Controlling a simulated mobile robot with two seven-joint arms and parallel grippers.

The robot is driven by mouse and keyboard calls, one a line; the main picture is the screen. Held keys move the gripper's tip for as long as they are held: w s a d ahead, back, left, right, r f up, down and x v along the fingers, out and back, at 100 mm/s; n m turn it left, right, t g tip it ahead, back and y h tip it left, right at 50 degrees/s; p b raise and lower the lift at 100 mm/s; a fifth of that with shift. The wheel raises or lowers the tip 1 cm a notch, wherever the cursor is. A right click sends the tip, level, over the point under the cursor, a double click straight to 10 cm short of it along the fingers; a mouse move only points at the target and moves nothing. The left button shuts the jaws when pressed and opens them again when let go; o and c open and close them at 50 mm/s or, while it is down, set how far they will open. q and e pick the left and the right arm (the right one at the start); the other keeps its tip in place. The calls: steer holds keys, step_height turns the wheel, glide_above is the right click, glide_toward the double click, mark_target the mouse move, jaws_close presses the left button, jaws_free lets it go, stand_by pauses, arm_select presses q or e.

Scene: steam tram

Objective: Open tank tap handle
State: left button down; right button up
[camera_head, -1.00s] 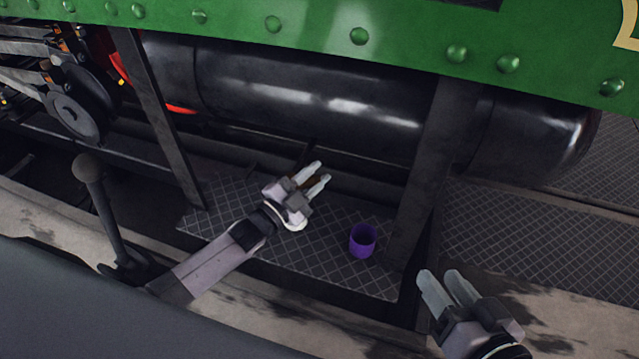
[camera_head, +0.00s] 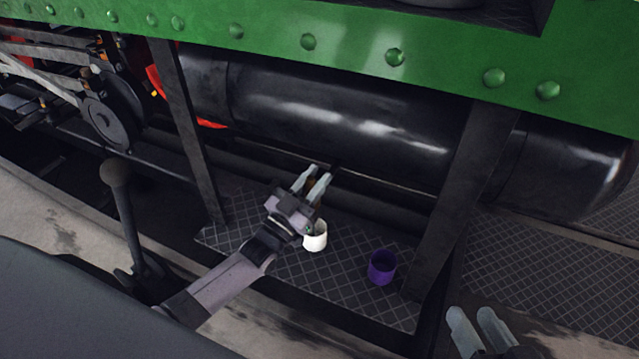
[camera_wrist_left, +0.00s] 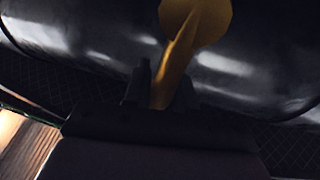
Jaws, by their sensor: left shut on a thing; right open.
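The tank tap handle (camera_wrist_left: 195,20) is a brass-coloured piece with a broad flat end, in front of the black tank in the left wrist view. Its narrow part runs down between the fingers of my left gripper (camera_wrist_left: 163,92), which is shut on it. In the head view my left gripper (camera_head: 318,178) is at the underside of the black tank (camera_head: 345,110), above the step plate; the handle is mostly hidden between its fingers there. My right gripper (camera_head: 472,318) is open and empty at the lower right, away from the tank.
A white cup (camera_head: 316,238) and a purple cup (camera_head: 382,270) stand on the patterned step plate (camera_head: 345,285). Dark posts (camera_head: 470,185) flank the step. A lever with a round knob (camera_head: 115,173) stands at the left. A riveted green panel (camera_head: 275,35) is above the tank.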

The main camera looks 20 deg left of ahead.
mark_target(306, 191)
arm_select(q)
steer(key=shift+a+n, duration=0.15)
steer(key=shift+n, duration=0.15)
steer(key=c, duration=1)
jaws_free()
steer(key=shift+p+v, duration=0.8)
steer(key=shift+v, duration=2.8)
